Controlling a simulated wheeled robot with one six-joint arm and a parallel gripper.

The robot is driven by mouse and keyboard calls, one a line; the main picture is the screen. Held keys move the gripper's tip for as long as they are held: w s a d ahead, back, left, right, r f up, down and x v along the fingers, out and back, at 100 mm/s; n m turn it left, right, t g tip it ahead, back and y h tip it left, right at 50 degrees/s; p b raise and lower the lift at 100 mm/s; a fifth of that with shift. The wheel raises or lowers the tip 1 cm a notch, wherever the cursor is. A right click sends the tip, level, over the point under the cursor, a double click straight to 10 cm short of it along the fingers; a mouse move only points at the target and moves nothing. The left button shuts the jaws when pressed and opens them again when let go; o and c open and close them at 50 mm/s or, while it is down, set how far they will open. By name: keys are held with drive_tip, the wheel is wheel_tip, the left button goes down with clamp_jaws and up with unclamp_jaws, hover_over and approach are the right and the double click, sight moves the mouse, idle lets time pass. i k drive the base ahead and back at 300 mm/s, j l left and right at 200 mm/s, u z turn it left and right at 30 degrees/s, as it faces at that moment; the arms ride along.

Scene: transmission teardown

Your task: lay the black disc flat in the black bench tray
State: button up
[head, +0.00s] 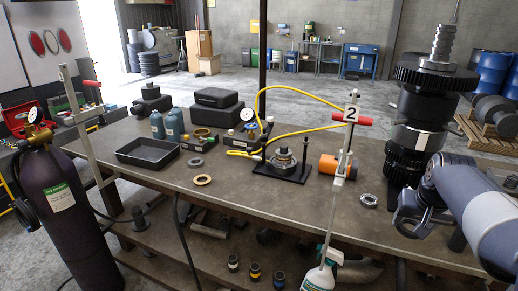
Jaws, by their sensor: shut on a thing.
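The black bench tray (148,163) lies on the left half of the workbench, and its inside looks empty. My gripper (408,212) is at the right end of the bench, low against the dark transmission stack (421,105). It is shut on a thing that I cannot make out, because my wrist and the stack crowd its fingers. The stack stands upright, with a ribbed shaft on top, a wide toothed gear and black drums below. I cannot pick out the black disc for certain among these dark parts. My gripper is far to the right of the tray.
Between tray and stack stand a black fixture (283,165), an orange cylinder (327,164), a post with a red handle (348,135) and a yellow hose (295,90). Rings (202,180) lie near the front. Black cases (217,98) sit behind. A spray bottle (322,270) is in front.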

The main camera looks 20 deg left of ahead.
sight(150, 157)
drive_tip(key=k+j, duration=0.1)
drive_tip(key=j, duration=0.3)
drive_tip(key=k+j+u, duration=0.1)
drive_tip(key=j, duration=0.35)
drive_tip(key=i+j+u, duration=0.5)
drive_tip(key=i+j, duration=0.25)
drive_tip(key=j, duration=0.35)
drive_tip(key=i+j+u, duration=0.5)
drive_tip(key=i+j, duration=0.3)
drive_tip(key=i, duration=0.15)
